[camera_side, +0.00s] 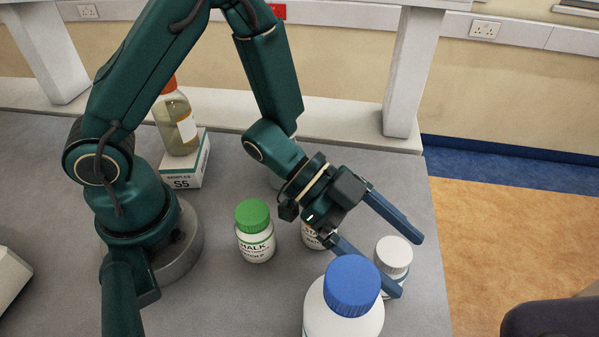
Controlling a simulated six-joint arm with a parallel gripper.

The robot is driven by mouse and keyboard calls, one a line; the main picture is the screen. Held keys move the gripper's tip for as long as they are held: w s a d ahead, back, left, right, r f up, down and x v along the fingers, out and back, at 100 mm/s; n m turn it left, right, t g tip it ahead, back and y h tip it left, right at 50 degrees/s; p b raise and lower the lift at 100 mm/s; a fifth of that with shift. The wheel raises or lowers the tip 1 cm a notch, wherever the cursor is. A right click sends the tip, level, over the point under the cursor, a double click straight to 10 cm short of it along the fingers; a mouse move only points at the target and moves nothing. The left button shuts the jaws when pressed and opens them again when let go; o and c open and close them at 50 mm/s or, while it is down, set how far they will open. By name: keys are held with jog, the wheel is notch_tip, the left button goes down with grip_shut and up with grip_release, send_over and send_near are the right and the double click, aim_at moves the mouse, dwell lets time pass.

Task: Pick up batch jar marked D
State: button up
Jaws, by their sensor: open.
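My gripper (408,264) is open, its two blue fingers pointing down and to the right. A white-capped jar (393,252) shows between the fingers near their tips. The lower finger crosses in front of it, its label is mostly hidden, and I cannot tell whether they touch. A green-capped white jar (256,246) stands upright to the left, its label only partly readable. Another labelled jar (314,238) is mostly hidden beneath my gripper. I cannot read a clear D on any jar.
A large blue-capped white bottle (352,288) stands in front, close to the lower finger. An orange-capped bottle (176,122) stands on a box marked S5 (188,172) at the back left.

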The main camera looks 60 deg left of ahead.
grip_shut()
dwell(0.3)
